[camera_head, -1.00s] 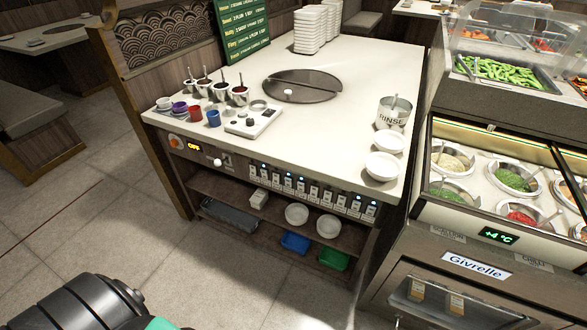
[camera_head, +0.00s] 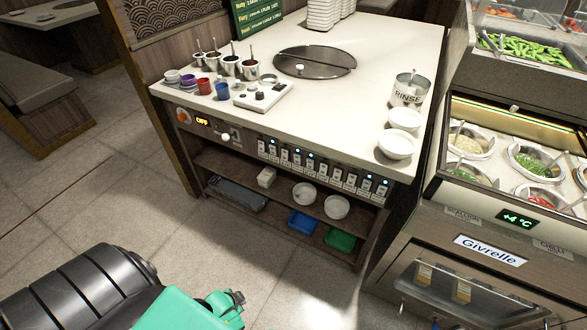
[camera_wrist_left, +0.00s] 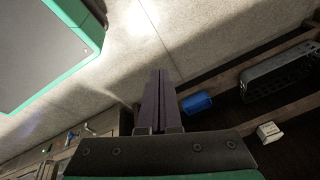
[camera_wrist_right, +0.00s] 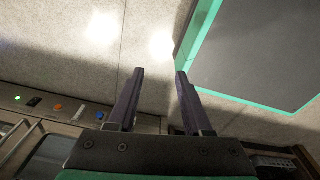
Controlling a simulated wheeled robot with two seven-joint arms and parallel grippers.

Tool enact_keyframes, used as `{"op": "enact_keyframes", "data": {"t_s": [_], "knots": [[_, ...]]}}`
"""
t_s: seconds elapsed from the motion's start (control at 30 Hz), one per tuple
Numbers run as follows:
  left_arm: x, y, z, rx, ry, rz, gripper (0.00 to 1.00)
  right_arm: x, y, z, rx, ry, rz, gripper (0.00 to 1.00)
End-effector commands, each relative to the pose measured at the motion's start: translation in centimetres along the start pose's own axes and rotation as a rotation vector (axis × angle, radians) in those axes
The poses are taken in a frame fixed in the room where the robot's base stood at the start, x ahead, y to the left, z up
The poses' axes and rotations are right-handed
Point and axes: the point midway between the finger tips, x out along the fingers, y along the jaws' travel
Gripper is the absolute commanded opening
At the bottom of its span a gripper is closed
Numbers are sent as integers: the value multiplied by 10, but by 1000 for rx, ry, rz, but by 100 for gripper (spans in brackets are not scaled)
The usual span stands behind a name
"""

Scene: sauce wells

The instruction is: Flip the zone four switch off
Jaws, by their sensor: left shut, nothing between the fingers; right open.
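A row of several white rocker switches (camera_head: 322,170) runs along the front face of the white-topped counter (camera_head: 360,70). Small lights glow above several of them. The labels are too small to read, so I cannot tell which is zone four or its position. My left arm enters the head view at lower left, well short of the panel; its fingers do not show there. In the left wrist view, my left gripper (camera_wrist_left: 160,72) is shut and empty above the floor. In the right wrist view, my right gripper (camera_wrist_right: 160,72) is open and empty.
Left of the switches are a round knob (camera_head: 225,137) and an "OFF" display (camera_head: 202,122). Below, shelves hold bowls (camera_head: 336,207), a blue bin (camera_head: 302,222) and a green bin (camera_head: 340,240). A chilled topping unit (camera_head: 490,255) stands right. Floor in front is open.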

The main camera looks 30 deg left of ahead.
Motion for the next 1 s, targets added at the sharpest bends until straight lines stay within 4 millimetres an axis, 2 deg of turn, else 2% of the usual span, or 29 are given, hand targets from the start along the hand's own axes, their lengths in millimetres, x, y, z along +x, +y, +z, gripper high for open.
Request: {"op": "enact_keyframes", "data": {"t_s": [0.03, 0.1, 0.17, 0.2, 0.27, 0.3, 0.37, 0.4, 0.5, 0.6, 0.7, 1.0], "knots": [[20, -28, -28, 73, 77, -58, 0, 30, -1, -8, 4, 6, 0, 50], [17, -70, -75, 197, 178, -150, 0, 47, -1, -20, 11, 9, -1, 50], [4, -101, -115, 307, 259, -237, 0, 59, -1, -31, 16, 11, -2, 50], [-9, -120, -141, 382, 311, -299, 0, 67, -2, -38, 19, 12, -2, 50], [-33, -144, -178, 498, 381, -398, 0, 78, -2, -48, 25, 14, -3, 50], [-54, -156, -202, 575, 428, -468, 0, 85, -2, -54, 28, 16, -4, 50], [-87, -167, -235, 690, 488, -574, 0, 94, -3, -63, 33, 16, -5, 50], [-111, -172, -254, 761, 523, -643, 0, 98, -3, -68, 36, 18, -6, 50], [-165, -171, -287, 904, 590, -789, 0, 104, -4, -79, 42, 19, -7, 50], [-203, -166, -305, 988, 627, -882, 0, 104, -4, -85, 46, 19, -8, 50], [-220, -164, -312, 1020, 640, -918, 0, 101, -4, -87, 47, 18, -9, 50], [-222, -165, -313, 1018, 641, -919, 0, 98, -4, -88, 47, 18, -9, 50]]}}
